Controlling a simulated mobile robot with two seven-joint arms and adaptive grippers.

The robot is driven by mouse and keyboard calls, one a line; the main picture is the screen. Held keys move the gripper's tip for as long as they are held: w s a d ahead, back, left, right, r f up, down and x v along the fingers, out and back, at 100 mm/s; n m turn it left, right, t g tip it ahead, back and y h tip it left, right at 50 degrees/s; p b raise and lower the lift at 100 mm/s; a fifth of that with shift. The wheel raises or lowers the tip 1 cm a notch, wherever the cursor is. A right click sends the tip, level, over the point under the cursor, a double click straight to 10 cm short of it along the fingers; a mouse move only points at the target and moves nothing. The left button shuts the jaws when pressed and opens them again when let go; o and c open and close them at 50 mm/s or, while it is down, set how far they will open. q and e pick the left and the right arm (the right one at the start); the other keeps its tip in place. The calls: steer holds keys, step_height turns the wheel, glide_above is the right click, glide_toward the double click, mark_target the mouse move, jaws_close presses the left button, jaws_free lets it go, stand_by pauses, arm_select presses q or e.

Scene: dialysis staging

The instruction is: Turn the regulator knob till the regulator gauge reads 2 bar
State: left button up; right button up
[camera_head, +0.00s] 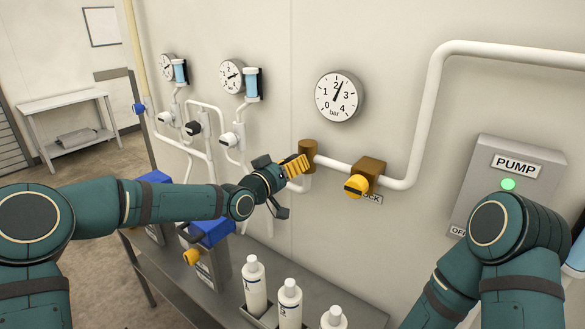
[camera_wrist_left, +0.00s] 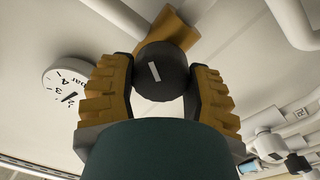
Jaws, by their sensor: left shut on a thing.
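The regulator knob (camera_wrist_left: 165,72) is a dark round knob with a white mark on its face, on a brass body (camera_head: 308,152) on the white wall pipe. My left gripper (camera_head: 294,168) has its yellow ribbed fingers on both sides of the knob and is shut on it; the gripper (camera_wrist_left: 160,90) also shows in the left wrist view. In the head view the fingers hide the knob. The regulator gauge (camera_head: 339,97) is on the wall above; its needle points close to the 2, slightly toward the 3. My right gripper is not in view.
A brass valve with a yellow knob (camera_head: 357,187) sits just right on the same pipe. A grey PUMP box (camera_head: 510,185) with a lit green button is farther right. White bottles (camera_head: 290,305) stand on the bench below. Two smaller gauges (camera_head: 232,76) are at left.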

arm_select(q)
steer(key=shift+a+n+b, duration=0.1)
steer(key=shift+n+b, duration=0.25)
steer(key=shift+n, duration=1.15)
steer(key=o, duration=1.2)
steer(key=v, duration=1.2)
steer(key=shift+f, duration=0.1)
